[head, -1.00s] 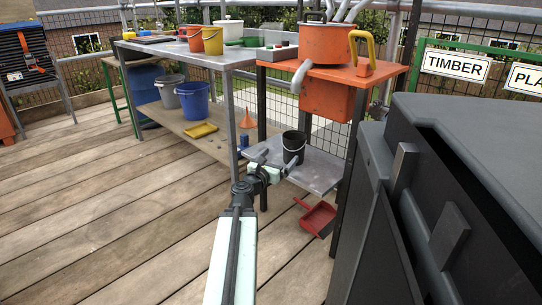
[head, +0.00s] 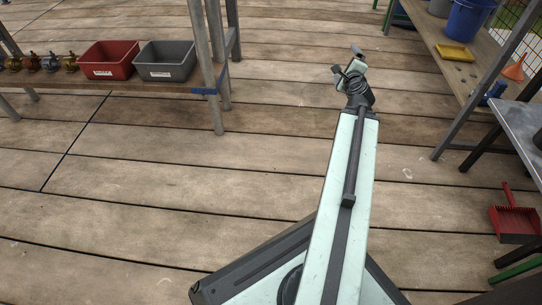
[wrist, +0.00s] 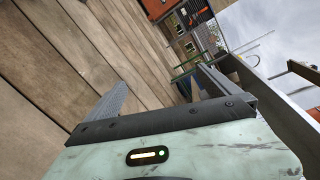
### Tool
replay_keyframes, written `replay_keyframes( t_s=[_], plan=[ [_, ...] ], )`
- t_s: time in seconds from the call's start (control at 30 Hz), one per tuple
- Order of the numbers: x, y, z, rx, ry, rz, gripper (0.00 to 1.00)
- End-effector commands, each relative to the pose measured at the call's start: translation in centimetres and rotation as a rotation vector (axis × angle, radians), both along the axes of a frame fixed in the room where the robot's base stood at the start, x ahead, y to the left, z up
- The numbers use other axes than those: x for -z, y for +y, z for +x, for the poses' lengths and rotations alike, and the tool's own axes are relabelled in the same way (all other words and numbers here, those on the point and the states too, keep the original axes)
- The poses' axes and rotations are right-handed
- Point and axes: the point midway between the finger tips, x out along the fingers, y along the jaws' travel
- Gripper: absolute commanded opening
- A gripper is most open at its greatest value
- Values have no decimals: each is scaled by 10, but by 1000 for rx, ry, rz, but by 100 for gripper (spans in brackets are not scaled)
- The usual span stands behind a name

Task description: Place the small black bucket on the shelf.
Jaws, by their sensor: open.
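My gripper (head: 348,62) is open and empty above the wooden deck, left of the shelves in the head view. In the wrist view its two fingers (wrist: 160,80) are spread wide with nothing between them. The grey metal shelf (head: 520,130) is cut off by the right edge of the head view. A dark sliver on it at that edge (head: 538,139) may be the small black bucket; most of it is out of frame. My gripper is well apart from it.
A red dustpan (head: 515,222) lies on the deck. Red (head: 108,60) and grey (head: 166,61) bins stand on a left bench. The middle deck is clear.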

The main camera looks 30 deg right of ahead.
Motion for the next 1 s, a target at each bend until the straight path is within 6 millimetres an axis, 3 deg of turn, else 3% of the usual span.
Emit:
replay_keyframes(
  t_s=[0.03, 0.1, 0.17, 0.23, 0.33, 0.4, 0.5, 0.6, 0.67, 0.7, 1.0],
  plan=[
    [14, 49, 39, -143, 106, -52, 100],
    [39, 118, 78, -347, 266, -143, 100],
    [62, 182, 103, -532, 401, -231, 100],
    [91, 258, 120, -761, 562, -348, 100],
    [134, 370, 117, -1119, 799, -547, 100],
    [161, 440, 95, -1386, 969, -704, 100],
    [184, 506, 55, -1701, 1168, -894, 100],
    [192, 539, 23, -1912, 1302, -1016, 100],
    [193, 548, 10, -1987, 1353, -1057, 100],
    [193, 540, 5, -2017, 1375, -1071, 100],
    [193, 540, 0, -2044, 1395, -1083, 100]
  ],
)
